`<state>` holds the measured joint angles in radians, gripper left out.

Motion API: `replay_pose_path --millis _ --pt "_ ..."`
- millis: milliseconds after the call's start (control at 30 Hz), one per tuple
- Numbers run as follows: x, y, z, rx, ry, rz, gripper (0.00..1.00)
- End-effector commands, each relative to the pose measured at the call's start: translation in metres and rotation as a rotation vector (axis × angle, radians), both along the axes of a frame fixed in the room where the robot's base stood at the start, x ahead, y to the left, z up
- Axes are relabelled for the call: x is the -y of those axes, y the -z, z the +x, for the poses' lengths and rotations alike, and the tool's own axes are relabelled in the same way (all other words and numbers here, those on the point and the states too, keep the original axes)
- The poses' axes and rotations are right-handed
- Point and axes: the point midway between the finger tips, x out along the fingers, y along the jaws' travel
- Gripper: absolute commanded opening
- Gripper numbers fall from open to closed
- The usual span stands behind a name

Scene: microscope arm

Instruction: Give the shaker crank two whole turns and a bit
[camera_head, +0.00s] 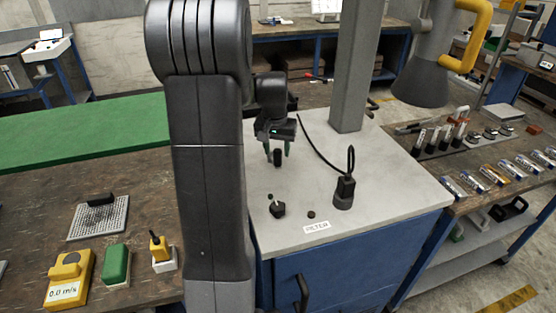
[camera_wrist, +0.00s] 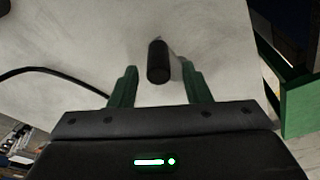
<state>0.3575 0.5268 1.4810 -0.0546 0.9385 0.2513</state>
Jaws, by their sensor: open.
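My gripper (camera_head: 278,152) is open over the grey-topped bench, its green fingers pointing down. A short black upright cylinder (camera_head: 277,158), which looks like the crank's handle, shows between the fingers. In the wrist view the black cylinder (camera_wrist: 158,62) stands between the open fingertips of my gripper (camera_wrist: 159,75), with a gap on each side. The fingers do not visibly touch it. I cannot make out the crank's arm or the shaker's body; my arm and gripper cover part of that area.
The grey bench top (camera_head: 385,210) carries a black device (camera_head: 344,190) with a cable, a dark knobbed piece (camera_head: 277,209), a small dark cap (camera_head: 311,214) and a FILTER label (camera_head: 316,227). A grey post (camera_head: 356,70) rises at the back. A microscope-like head (camera_head: 424,75) hangs at right.

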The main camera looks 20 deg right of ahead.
Motion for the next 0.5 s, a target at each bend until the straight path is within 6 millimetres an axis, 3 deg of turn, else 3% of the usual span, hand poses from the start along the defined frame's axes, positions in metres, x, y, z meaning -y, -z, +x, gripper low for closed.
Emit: replay_pose_path --millis 33,500 --pt "0.0 -0.01 0.0 0.001 0.0 -0.001 0.44" --pt "0.0 -0.057 0.0 0.0 0.0 0.0 0.44"
